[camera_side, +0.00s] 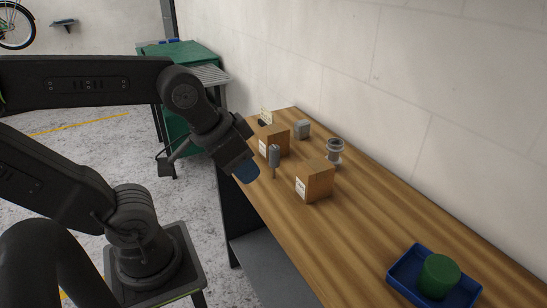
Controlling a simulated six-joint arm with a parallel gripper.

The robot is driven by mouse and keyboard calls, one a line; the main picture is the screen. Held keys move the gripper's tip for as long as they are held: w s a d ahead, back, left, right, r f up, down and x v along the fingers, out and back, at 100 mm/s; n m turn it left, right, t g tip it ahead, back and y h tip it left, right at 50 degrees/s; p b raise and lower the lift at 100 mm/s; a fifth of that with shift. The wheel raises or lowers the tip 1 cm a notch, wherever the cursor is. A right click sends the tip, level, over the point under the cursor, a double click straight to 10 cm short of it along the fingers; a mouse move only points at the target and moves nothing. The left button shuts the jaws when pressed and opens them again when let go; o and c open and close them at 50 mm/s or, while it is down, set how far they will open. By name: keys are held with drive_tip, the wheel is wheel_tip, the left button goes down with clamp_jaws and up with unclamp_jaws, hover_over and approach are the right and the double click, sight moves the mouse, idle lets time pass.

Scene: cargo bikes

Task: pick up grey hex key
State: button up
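A small grey upright piece (274,157) with a thick top and a thinner lower part shows at the left part of the wooden table, between two cardboard boxes. It may be the grey hex key, but it is too small to be sure. My gripper (247,172) is at the table's left edge, a little left of this piece and apart from it in the picture.
Cardboard boxes stand behind (275,139) and right (315,180) of the grey piece. A grey block (303,129) and a grey round part (335,150) stand near the wall. A blue tray (403,273) holds a green cylinder (439,276). The table's middle is clear.

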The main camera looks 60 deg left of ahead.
drive_tip(key=o, duration=0.6)
drive_tip(key=shift+c, duration=0.2)
drive_tip(key=n+g+y, duration=0.3)
drive_tip(key=n+y, duration=0.1)
drive_tip(key=n, duration=0.7)
approach(274, 147)
drive_tip(key=x, duration=0.7)
drive_tip(key=shift+w+f, duration=0.2)
drive_tip(key=shift+f, duration=0.05)
drive_tip(key=shift+x, duration=2.55)
